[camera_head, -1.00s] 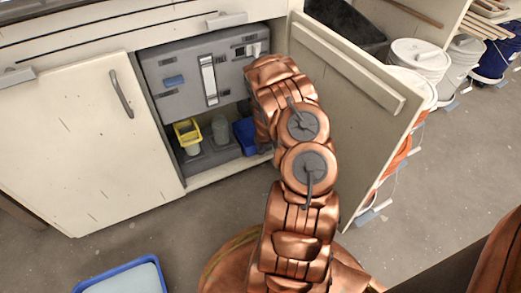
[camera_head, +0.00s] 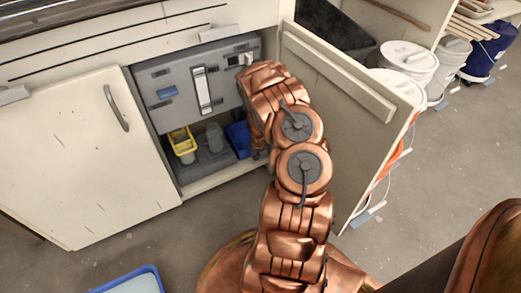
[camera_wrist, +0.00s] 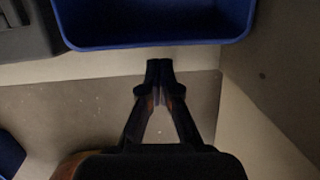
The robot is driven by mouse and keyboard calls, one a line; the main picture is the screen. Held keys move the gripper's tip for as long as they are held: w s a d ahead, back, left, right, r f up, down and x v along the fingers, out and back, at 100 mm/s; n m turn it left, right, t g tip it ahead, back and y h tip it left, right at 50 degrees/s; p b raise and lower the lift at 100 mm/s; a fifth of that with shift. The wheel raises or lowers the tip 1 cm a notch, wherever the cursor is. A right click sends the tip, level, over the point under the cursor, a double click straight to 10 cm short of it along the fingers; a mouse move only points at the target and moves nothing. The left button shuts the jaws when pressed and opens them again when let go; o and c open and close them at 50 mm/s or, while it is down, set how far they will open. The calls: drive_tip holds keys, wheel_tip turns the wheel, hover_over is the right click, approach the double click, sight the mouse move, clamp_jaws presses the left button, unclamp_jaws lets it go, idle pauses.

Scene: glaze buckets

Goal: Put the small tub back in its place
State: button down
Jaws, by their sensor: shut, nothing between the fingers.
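A small blue tub (camera_head: 238,138) stands inside the open cabinet (camera_head: 165,206), at the right of its lower shelf and partly hidden by my arm. In the wrist view a blue tub (camera_wrist: 150,41) fills the top, its near wall just beyond my fingertips. My gripper (camera_wrist: 160,66) is shut and empty, in front of that wall; I cannot tell whether it touches. In the head view my arm hides most of the gripper. A yellow tub (camera_head: 182,142) and a grey container (camera_head: 214,137) stand left of the blue tub.
The right cabinet door (camera_head: 345,115) stands open beside my arm; the left door (camera_head: 85,165) is closed. A larger blue-rimmed tray (camera_head: 135,281) lies on the floor at the bottom. White buckets (camera_head: 415,62) stand beyond the open door. A grey panel (camera_head: 195,85) hangs above the tubs.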

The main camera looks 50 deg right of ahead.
drive_tip(key=shift+s+a+f+b, duration=0.1)
drive_tip(key=shift+s+f+b, duration=0.15)
drive_tip(key=shift+b, duration=0.35)
drive_tip(key=shift+s+a+b, duration=0.15)
drive_tip(key=shift+s+b, duration=0.5)
drive_tip(key=shift+b, duration=0.45)
drive_tip(key=p+v, duration=0.3)
drive_tip(key=v, duration=0.7)
drive_tip(key=shift+r+p, duration=0.3)
drive_tip(key=shift+s, duration=0.1)
